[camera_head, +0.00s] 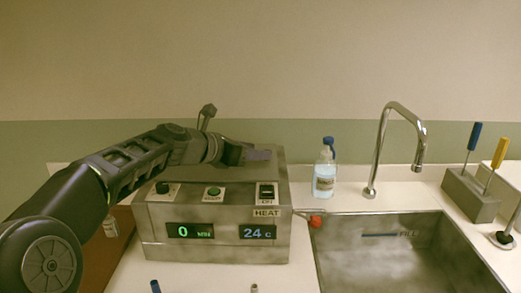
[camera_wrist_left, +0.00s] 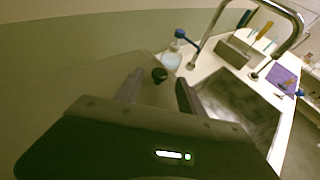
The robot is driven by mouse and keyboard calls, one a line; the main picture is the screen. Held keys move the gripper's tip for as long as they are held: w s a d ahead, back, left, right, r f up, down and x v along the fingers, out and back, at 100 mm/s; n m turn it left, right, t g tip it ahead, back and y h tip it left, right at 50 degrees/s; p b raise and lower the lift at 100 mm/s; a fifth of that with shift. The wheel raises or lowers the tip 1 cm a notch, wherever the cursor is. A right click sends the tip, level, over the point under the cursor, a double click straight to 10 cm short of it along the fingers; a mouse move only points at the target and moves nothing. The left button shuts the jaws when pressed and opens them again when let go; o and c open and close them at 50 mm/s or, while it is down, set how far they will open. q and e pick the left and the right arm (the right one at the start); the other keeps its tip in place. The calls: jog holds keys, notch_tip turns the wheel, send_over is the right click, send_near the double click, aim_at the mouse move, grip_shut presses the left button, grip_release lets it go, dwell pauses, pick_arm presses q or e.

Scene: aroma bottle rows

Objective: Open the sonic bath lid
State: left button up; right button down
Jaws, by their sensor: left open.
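The sonic bath (camera_head: 215,222) is a grey metal box on the counter, with a front panel reading 0 and 24 C. Its flat grey lid (camera_head: 277,151) lies closed on top. My left gripper (camera_head: 262,155) reaches over the lid from the left. In the left wrist view, the open left gripper (camera_wrist_left: 160,79) has its two fingers apart, with a small black lid knob (camera_wrist_left: 159,75) showing between them or just beyond. I cannot tell whether they touch it. In the head view the gripper hides the knob. My right gripper is not in view.
A clear bottle with a blue top (camera_head: 325,178) stands right of the bath, behind the sink (camera_head: 375,250). A curved faucet (camera_head: 383,150) rises behind the sink. A grey block (camera_head: 470,195) holding screwdriver-like tools stands at the right. A wall closes off the back.

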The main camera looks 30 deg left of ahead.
pick_arm(q)
jog(key=shift+x, duration=1.35)
grip_shut()
dwell(0.4)
